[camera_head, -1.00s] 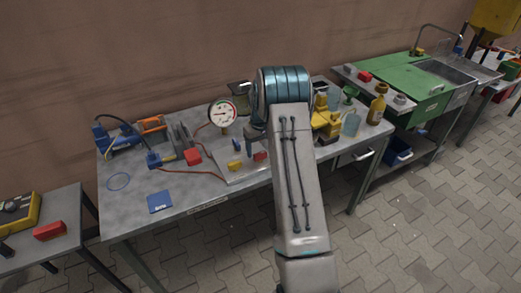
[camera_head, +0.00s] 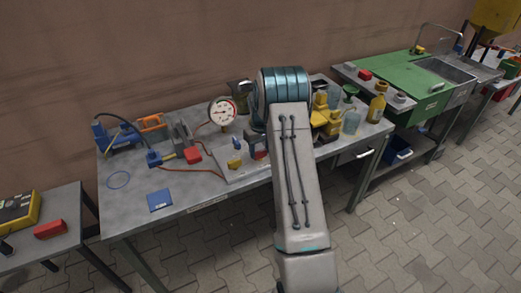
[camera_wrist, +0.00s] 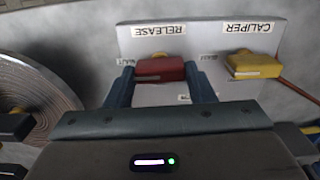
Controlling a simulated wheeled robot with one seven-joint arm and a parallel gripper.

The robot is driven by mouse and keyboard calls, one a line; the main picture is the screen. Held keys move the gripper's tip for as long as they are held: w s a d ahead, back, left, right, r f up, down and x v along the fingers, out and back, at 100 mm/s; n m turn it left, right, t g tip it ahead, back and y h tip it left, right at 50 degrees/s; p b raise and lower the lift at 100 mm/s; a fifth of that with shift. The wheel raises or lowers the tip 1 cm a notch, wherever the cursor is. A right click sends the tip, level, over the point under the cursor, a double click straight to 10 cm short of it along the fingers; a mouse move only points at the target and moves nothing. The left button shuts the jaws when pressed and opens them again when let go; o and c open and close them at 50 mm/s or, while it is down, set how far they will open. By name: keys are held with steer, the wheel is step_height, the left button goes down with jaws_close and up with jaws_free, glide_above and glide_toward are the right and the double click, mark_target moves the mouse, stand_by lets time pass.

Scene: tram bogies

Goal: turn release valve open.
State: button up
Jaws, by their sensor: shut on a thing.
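The release valve's red handle (camera_wrist: 160,70) shows in the wrist view, below the RELEASE label, which reads upside down. It lies crosswise in the picture, in front of a brass-coloured stem on a pale panel (camera_wrist: 205,42). My gripper (camera_wrist: 160,80) is shut on the red handle, with one dark finger at each of its ends. In the head view, my arm and gripper partly hide the handle (camera_head: 261,154) on the bench. A yellow handle (camera_wrist: 254,67) sits to the right below the CALIPER label, apart from my fingers.
A round pressure gauge (camera_head: 222,112) stands behind the panel. A blue pump (camera_head: 119,138) and a red hose (camera_head: 195,171) lie to the left. Bottles (camera_head: 376,106) and yellow parts stand to the right. The bench's front left is mostly clear around a blue pad (camera_head: 159,201).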

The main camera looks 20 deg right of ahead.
mark_target(260, 151)
steer(key=n+b, duration=0.2)
steer(key=n, duration=0.2)
steer(key=n+b, duration=0.1)
steer(key=n, duration=0.3)
steer(key=shift+n, duration=0.3)
steer(key=n, duration=0.4)
steer(key=shift+n, duration=0.3)
steer(key=n, duration=0.4)
steer(key=shift+p, duration=0.3)
steer(key=shift+n, duration=0.3)
steer(key=o, duration=1)
step_height(260, 151, up, 14)
steer(key=shift+f+b, duration=0.1)
steer(key=shift+b, duration=0.3)
